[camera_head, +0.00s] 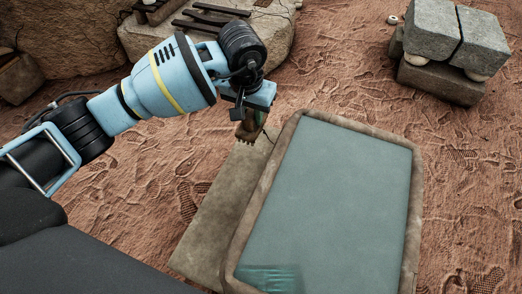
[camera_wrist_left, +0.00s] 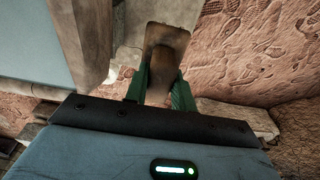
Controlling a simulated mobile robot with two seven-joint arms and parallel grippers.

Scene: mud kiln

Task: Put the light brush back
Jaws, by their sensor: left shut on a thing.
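My left gripper (camera_head: 252,114) reaches in from the left and points down beside the far left corner of the framed basin. It is shut on a brown brush (camera_head: 249,127), held over the far end of a grey-brown slab. In the left wrist view the green fingers of the gripper (camera_wrist_left: 160,92) flank the brush (camera_wrist_left: 167,40), which shows a tan edge and a darker brown middle. Its lower side is mostly hidden, and I cannot tell whether it touches the slab. My right gripper is out of view.
The basin (camera_head: 414,205) has a brown rim and a blue-green surface, with a teal streaked patch (camera_head: 268,278) near its front. The slab (camera_head: 215,205) runs along its left. Stone blocks (camera_head: 440,35) stand back right; a rock (camera_head: 285,32) with dark bars is behind. Sandy ground lies between.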

